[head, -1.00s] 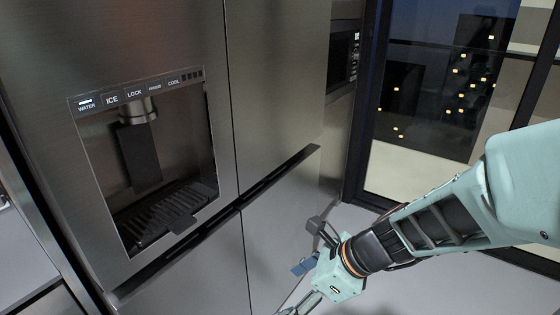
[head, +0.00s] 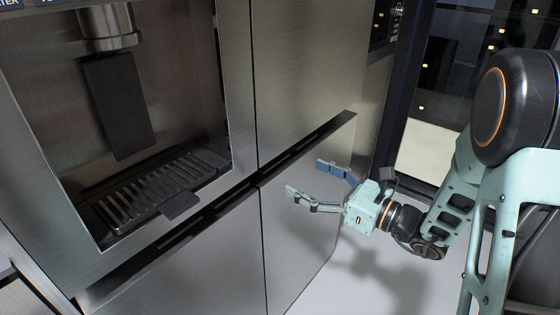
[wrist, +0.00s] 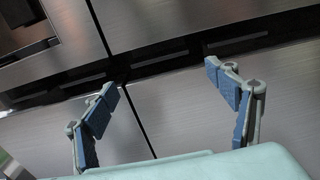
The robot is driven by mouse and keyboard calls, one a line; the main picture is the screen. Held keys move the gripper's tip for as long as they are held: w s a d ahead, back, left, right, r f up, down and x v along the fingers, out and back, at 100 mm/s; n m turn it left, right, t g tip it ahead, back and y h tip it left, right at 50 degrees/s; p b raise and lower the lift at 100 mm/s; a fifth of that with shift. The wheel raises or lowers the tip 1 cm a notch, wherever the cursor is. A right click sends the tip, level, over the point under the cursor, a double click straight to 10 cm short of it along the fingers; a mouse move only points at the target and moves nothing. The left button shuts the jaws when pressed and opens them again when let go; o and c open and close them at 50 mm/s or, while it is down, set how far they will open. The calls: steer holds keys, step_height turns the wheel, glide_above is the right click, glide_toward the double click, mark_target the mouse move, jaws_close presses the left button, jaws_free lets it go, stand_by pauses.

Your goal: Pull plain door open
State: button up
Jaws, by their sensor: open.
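The plain door (head: 305,85) is the upper right steel door of the refrigerator and looks shut. It also shows at the top of the wrist view (wrist: 180,18). A dark recessed slot (head: 305,143) runs along its lower edge. My gripper (head: 306,178) is open and empty, in front of the refrigerator at about the height of this slot. In the wrist view its two fingers (wrist: 160,78) are spread wide, pointing toward the dark slot. I see no clear contact between the fingers and the door.
The dispenser door (head: 235,90) with its drip tray (head: 160,185) is left of the plain door. Lower steel panels (head: 290,240) lie below the slot. A dark-framed window (head: 425,140) stands at the right. Pale floor is open at the lower right.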

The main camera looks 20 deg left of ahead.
mark_target(273, 162)
steer(key=b+x, duration=0.1)
steer(key=x, duration=0.9)
steer(key=shift+w+a+r+b, duration=0.1)
steer(key=shift+a+b, duration=0.2)
steer(key=shift+c, duration=0.6)
steer(key=c, duration=1.3)
